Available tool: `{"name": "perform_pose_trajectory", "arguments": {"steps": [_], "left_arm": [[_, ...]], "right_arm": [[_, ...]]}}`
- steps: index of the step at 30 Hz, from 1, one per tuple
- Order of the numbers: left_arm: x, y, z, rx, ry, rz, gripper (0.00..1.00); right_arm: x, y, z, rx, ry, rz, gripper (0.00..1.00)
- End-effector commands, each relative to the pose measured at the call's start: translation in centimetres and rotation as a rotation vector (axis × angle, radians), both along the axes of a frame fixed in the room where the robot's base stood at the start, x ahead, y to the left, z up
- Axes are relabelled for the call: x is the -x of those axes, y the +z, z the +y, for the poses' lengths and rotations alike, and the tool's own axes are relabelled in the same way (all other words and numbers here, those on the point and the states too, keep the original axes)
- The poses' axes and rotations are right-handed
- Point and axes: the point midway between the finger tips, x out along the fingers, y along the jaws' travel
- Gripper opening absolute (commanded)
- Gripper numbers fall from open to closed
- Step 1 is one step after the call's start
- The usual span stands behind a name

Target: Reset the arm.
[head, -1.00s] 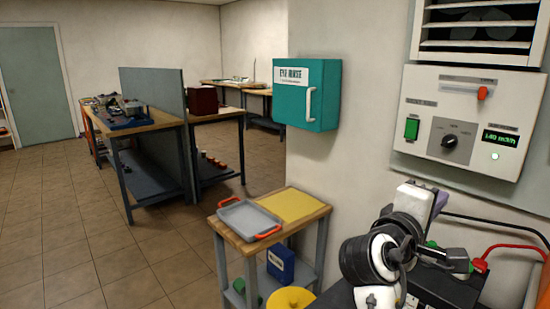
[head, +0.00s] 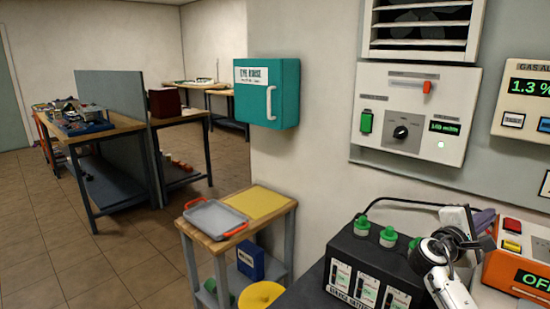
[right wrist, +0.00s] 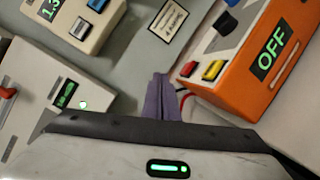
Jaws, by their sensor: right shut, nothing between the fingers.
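My right arm (head: 448,280) reaches in at the lower right of the head view, bent, in front of the black battery. Its right gripper (head: 484,221) is small there and partly behind the wrist, between the battery and the orange charger. In the right wrist view the purple fingers of the right gripper (right wrist: 160,98) are together, with nothing between them. They point toward the wall, beside the orange charger (right wrist: 240,55), and appear apart from it. My left gripper is not in view.
The black battery (head: 345,248) with green caps and a black cable stands close to my right arm. The charger (head: 518,258) reads OFF. The wall control panel (head: 415,110) and gas alarm (head: 525,95) are behind.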

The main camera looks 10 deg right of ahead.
Motion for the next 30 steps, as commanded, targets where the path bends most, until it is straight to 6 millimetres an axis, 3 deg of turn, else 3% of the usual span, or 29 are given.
{"name": "perform_pose_trajectory", "arguments": {"steps": [3, 9, 13, 18, 19, 21, 26, 30], "left_arm": [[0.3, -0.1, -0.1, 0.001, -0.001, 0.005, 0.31], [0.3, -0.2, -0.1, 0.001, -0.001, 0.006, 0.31], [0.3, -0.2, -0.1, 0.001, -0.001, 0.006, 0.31], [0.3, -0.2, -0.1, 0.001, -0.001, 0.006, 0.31], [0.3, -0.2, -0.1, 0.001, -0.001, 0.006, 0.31], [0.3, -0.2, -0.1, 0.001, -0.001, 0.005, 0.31], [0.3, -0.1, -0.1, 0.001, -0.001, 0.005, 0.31], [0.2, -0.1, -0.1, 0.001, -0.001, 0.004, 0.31]], "right_arm": [[-4.2, -3.2, 2.5, -0.231, 0.197, -0.155, 0.0], [-10.5, -6.3, 9.5, -0.727, 0.492, -0.492, 0.0], [-13.0, -6.0, 14.3, -1.063, 0.62, -0.72, 0.0], [-14.6, -3.7, 19.1, -1.469, 0.716, -0.998, 0.0], [-14.7, -3.2, 19.8, -1.537, 0.726, -1.044, 0.0], [-13.0, -7.6, 21.2, -1.543, 0.693, -0.975, 0.0], [-9.1, -14.5, 24.2, -1.599, 0.641, -0.884, 0.0], [-3.8, -21.4, 27.4, -1.662, 0.574, -0.791, 0.0]]}}
